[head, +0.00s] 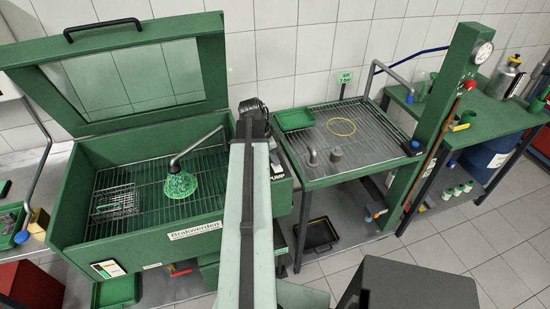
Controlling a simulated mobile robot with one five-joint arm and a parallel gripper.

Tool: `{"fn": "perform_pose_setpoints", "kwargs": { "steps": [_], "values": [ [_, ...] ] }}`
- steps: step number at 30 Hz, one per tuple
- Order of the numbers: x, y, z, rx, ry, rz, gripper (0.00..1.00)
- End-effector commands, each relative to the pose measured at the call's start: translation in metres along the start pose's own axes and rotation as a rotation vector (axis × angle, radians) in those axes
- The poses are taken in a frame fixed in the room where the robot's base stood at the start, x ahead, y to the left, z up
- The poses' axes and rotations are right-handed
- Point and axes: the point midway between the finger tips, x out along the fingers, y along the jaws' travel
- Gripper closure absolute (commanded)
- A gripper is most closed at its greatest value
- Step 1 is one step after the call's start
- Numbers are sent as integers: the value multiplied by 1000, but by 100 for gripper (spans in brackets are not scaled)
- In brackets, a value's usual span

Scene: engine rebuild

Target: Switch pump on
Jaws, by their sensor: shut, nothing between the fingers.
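The green parts washer (140,236) stands at left with its windowed lid (128,29) raised. A dark label reading "PUMP" (278,173) shows on its right side, partly covered by my arm. The pump switch itself cannot be made out; my arm hides that part of the washer. Inside, a bent grey pipe (195,146) ends above a bright green mesh-like lump (180,184) on the grate. My arm reaches up the middle of the view to a dark joint over the washer's right edge. My gripper's fingers do not show.
A small wire basket (116,201) lies on the washer grate. Right of my arm is a grated table (372,139) with a green tray (294,119) and a yellow ring (341,127). A green column with a gauge (482,52) stands beside it.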

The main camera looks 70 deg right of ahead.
Motion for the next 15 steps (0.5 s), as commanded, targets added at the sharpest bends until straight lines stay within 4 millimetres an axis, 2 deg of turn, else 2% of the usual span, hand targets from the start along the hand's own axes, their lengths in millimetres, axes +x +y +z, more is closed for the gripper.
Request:
{"fn": "perform_pose_setpoints", "kwargs": {
  "steps": [1, 8, 11, 15],
  "values": [
    [3, 9, 10, -2, -30, 14, 100],
    [2, 11, 9, -2, -30, 15, 100],
    [-5, 10, 7, -2, -28, 12, 100],
    [-27, 6, -2, -4, -17, 2, 100]
  ]
}}
